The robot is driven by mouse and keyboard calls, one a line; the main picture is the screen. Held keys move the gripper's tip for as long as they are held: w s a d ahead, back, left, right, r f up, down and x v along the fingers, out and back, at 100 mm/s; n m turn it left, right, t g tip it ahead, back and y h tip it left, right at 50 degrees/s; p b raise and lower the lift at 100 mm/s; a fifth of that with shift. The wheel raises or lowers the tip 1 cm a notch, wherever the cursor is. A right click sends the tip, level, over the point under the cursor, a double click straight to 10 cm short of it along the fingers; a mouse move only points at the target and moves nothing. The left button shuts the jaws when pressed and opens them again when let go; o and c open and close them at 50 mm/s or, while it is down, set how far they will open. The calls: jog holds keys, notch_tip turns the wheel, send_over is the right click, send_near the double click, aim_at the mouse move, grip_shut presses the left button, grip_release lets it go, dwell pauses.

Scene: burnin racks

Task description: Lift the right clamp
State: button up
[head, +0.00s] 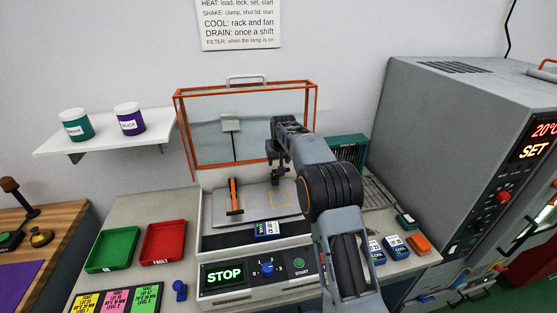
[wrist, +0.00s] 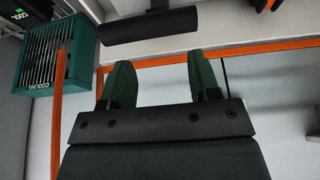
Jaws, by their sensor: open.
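The shaker's tray (head: 258,206) sits under a raised clear lid (head: 245,120) with an orange frame. The left clamp (head: 236,196), an orange bar with dark ends, stands on the tray's left side. My gripper (head: 277,178) is over the tray's right part; its fingers are small and dark in the head view. In the wrist view my gripper (wrist: 160,68) is open, with nothing between its green-padded fingers. A dark horizontal bar (wrist: 150,32) lies just beyond the fingertips, apart from them; I cannot tell surely whether it is the right clamp's handle. My arm hides part of the tray's right side.
A blue labelled block (head: 267,229) sits at the shaker's front, above its control panel (head: 258,271). The green cooling unit (head: 350,148) stands behind my arm. A grey oven (head: 455,125) stands at right. Green (head: 110,247) and red (head: 163,243) trays lie at left.

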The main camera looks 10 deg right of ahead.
jog(key=o, duration=0.8)
jog(key=b+v, duration=0.2)
jog(key=v, duration=1.1)
jog(key=shift+r, duration=0.35)
jog(key=shift+c, duration=0.3)
